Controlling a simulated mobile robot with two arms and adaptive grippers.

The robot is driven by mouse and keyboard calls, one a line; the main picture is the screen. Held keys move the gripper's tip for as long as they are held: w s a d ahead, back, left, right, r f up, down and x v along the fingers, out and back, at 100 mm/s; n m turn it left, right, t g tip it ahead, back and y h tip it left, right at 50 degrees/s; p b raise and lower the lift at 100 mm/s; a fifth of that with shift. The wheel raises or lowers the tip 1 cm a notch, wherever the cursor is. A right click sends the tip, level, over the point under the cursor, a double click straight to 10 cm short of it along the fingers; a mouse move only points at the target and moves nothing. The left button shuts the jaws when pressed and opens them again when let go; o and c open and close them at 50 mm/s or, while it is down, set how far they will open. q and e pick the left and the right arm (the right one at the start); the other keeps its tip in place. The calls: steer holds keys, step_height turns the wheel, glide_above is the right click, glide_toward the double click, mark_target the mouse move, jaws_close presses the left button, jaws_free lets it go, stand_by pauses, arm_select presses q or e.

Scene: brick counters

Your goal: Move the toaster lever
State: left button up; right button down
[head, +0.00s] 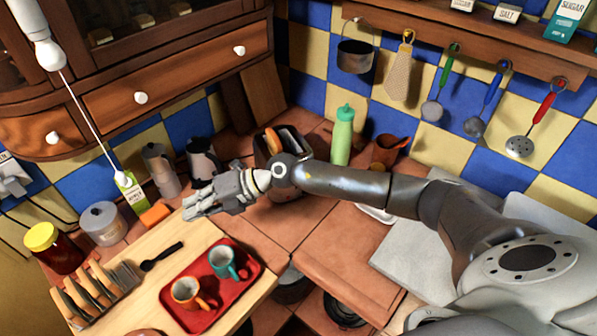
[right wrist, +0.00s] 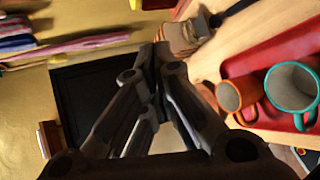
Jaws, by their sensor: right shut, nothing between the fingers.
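The toaster (head: 296,140) stands in the back corner of the counter, with a slice of toast showing in a slot. My right wrist and forearm cross in front of it and hide much of its body; I cannot make out its lever. My right gripper (head: 197,207) is shut and empty. It points left, past the toaster, over the back of the wooden board. In the right wrist view its dark fingers (right wrist: 155,70) are together, with nothing between them. My left gripper is not in view.
A red tray (head: 178,313) with a teal cup (head: 224,263) and an orange cup (head: 187,292) lies on the board, near a toast rack (head: 84,294). A green bottle (head: 342,137) stands right of the toaster. A moka pot (head: 160,168) and orange sponge (head: 155,214) are at left.

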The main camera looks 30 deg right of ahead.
steer(key=w+d+g+h, duration=0.1)
steer(key=d+h, duration=0.5)
steer(key=d, duration=0.9)
steer(key=w+d+n+g+h, duration=0.1)
steer(key=d+h, duration=0.5)
steer(key=d, duration=0.9)
steer(key=shift+w+d+f+g+h+p, duration=0.2)
steer(key=shift+w+f+g+h+p, duration=0.1)
steer(key=shift+p, duration=0.15)
steer(key=b+x, duration=0.4)
steer(key=x, duration=0.3)
steer(key=shift+b, duration=0.3)
steer(key=shift+a, duration=0.1)
